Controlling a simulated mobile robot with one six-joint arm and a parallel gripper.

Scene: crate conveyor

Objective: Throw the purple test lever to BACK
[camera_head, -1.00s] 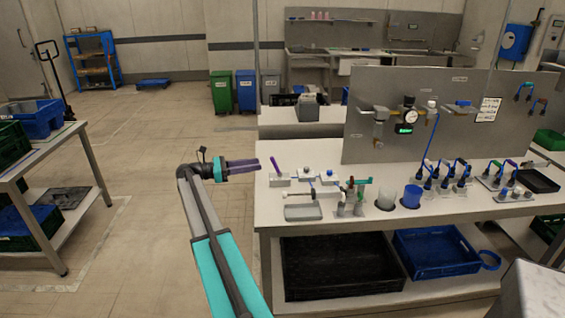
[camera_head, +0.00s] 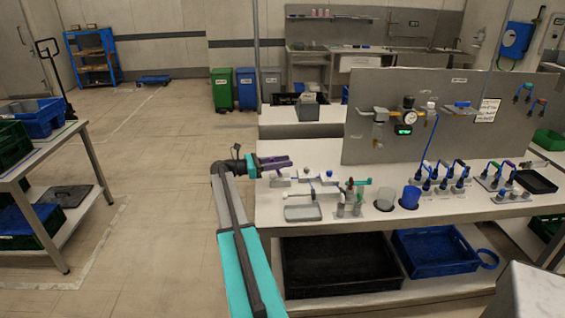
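The purple test lever is not clearly visible now. Its small pale base block (camera_head: 280,182) sits at the left end of the white bench (camera_head: 268,212). My gripper (camera_head: 287,162) reaches in from the left, just above that block, at the place where the lever stood upright. Its dark purplish fingers are close in colour to the lever and cover it. I cannot tell whether the lever is between the fingers or behind them, or whether the fingers are open or shut.
White fixtures and a grey tray (camera_head: 303,213) stand close to the right of the lever base. A valve with a teal handle (camera_head: 362,182), a blue cup (camera_head: 411,197) and several blue-handled parts are further right. A grey panel (camera_head: 365,140) rises behind. Open floor lies left.

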